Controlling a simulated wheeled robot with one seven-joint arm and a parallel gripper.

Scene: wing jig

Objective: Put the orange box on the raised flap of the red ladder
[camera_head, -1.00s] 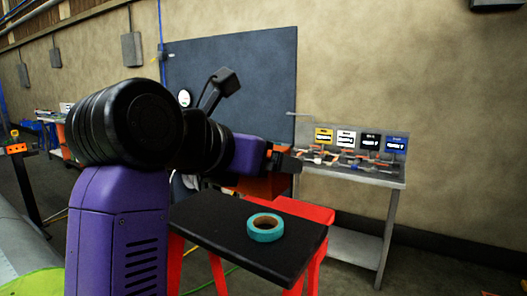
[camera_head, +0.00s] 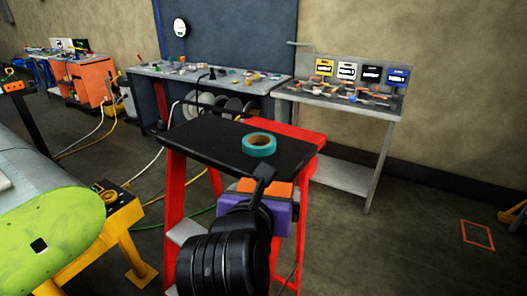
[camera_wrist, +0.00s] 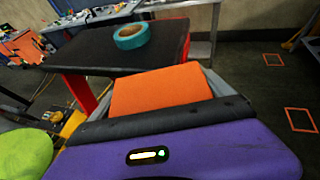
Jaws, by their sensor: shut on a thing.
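The red ladder (camera_head: 174,218) stands in the middle of the head view, with a flat black top flap (camera_head: 205,142). The flap also shows at the upper left of the wrist view (camera_wrist: 100,54). A teal tape roll (camera_head: 259,145) lies on it and shows in the wrist view (camera_wrist: 131,36). My gripper (camera_wrist: 158,92) is shut on the orange box (camera_wrist: 160,88), whose top face shows between the grey fingers. In the head view, my gripper (camera_head: 264,189) and the box (camera_head: 281,188) are at the near right side of the flap. My wrist partly hides the box there. Their exact height is unclear.
A cluttered workbench (camera_head: 150,72) and a grey tool table (camera_head: 350,110) stand behind the ladder. A green curved panel (camera_head: 50,240) and a yellow stand (camera_head: 118,225) are at the lower left. The floor at right is open.

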